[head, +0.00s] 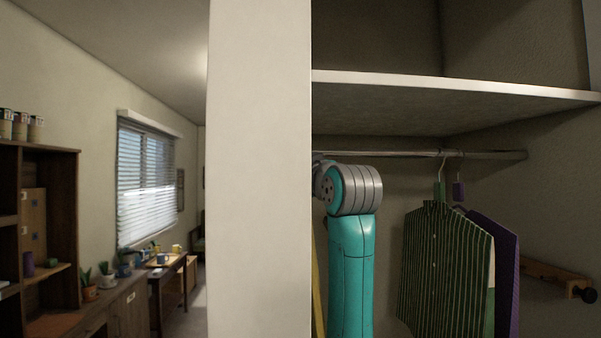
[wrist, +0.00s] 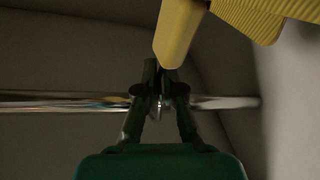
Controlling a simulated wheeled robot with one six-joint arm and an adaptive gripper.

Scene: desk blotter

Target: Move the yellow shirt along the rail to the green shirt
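The yellow shirt (wrist: 265,14) shows at the top right of the wrist view, with the yellow block (wrist: 179,36) of its hanger. In the head view only a thin yellow strip of it (head: 317,285) shows, left of my arm. My gripper (wrist: 159,78) has its fingers drawn close together at the hanger's neck by the rail, with the hook between them. In the head view my arm hides it. The green striped shirt (head: 440,270) hangs to the right on the rail (head: 490,154), under a green block, apart from the yellow one.
A purple shirt (head: 503,265) hangs just behind and right of the green one. A shelf (head: 450,95) runs above the rail. A pale wall edge (head: 260,170) stands left of the closet. Bare rail shows between my arm and the green shirt.

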